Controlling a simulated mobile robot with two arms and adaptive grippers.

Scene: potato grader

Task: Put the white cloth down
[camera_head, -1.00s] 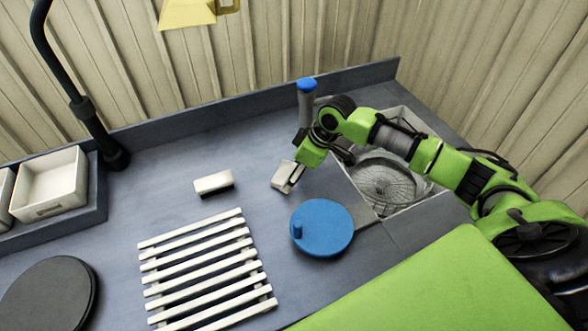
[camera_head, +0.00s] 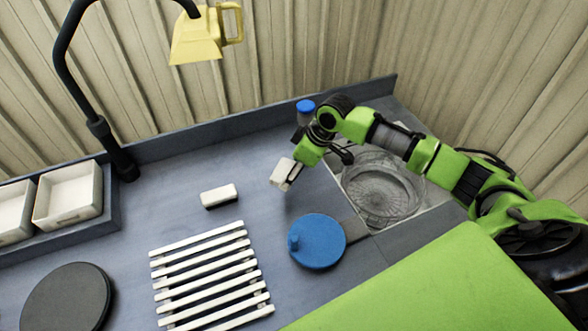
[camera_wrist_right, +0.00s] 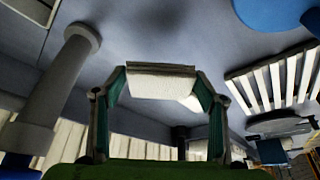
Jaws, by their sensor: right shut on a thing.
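The white cloth (camera_head: 282,172) is a small folded pad between the fingers of my right gripper (camera_head: 293,174). The gripper is shut on it, left of the sink and behind the blue disc. In the right wrist view the cloth (camera_wrist_right: 160,82) spans the space between the two fingertips (camera_wrist_right: 160,90). Whether its underside touches the worktop is hard to tell; it looks slightly raised. My left gripper is not in view.
A white block with a dark base (camera_head: 219,195) lies left of the cloth. The blue lidded disc (camera_head: 318,243), slatted white rack (camera_head: 205,270), sink (camera_head: 380,190) and blue-capped cylinder (camera_head: 305,108) surround it. Bare worktop (camera_head: 255,215) lies between.

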